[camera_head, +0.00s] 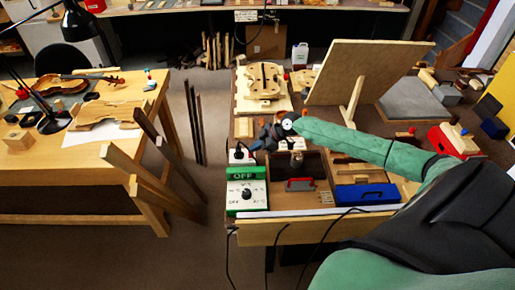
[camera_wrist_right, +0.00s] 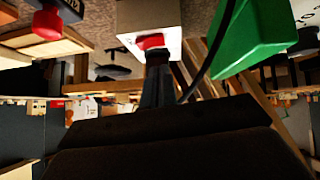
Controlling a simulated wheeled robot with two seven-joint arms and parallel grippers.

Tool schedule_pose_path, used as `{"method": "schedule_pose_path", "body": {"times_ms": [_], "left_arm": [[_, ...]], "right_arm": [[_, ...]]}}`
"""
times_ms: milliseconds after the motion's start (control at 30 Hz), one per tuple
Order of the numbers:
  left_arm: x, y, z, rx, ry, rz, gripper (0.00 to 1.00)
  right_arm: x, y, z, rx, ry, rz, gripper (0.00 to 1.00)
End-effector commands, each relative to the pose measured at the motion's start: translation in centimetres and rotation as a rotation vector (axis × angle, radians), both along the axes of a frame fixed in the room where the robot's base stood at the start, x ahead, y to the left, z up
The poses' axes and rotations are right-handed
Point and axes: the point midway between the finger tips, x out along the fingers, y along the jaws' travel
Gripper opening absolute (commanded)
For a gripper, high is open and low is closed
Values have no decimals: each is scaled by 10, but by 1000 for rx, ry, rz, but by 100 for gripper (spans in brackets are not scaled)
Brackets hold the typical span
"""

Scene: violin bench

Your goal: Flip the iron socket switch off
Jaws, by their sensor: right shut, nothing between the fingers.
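The iron socket switch appears to be the red rocker (camera_wrist_right: 151,42) on a white box (camera_wrist_right: 135,17) in the right wrist view. In the head view this small white box (camera_head: 241,157) stands behind the green box marked OFF, with a dark piece on it. My right gripper (camera_head: 262,142) is shut and empty, just right of and above the white box. In the right wrist view its fingertips (camera_wrist_right: 157,62) are at the red rocker and partly cover its lower edge. I cannot tell whether they touch, or which way the rocker is tipped. My left gripper is not in view.
The green box (camera_head: 233,177) with a white dial face stands in front of the socket. To its right are a wooden tray with a red-handled tool (camera_head: 300,184) and a blue case (camera_head: 366,193). Cables hang over the front edge.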

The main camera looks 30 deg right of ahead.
Motion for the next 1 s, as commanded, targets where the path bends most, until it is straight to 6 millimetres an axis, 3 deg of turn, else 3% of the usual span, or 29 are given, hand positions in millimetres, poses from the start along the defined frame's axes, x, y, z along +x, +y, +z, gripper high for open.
{"method": "schedule_pose_path", "body": {"times_ms": [267,633,1000], "left_arm": [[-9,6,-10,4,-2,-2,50],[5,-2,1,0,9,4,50],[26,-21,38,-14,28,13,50]], "right_arm": [[2,6,14,0,-1,-1,0],[-9,-7,29,-1,-1,0,0],[-28,-31,56,-2,-1,0,0]]}}
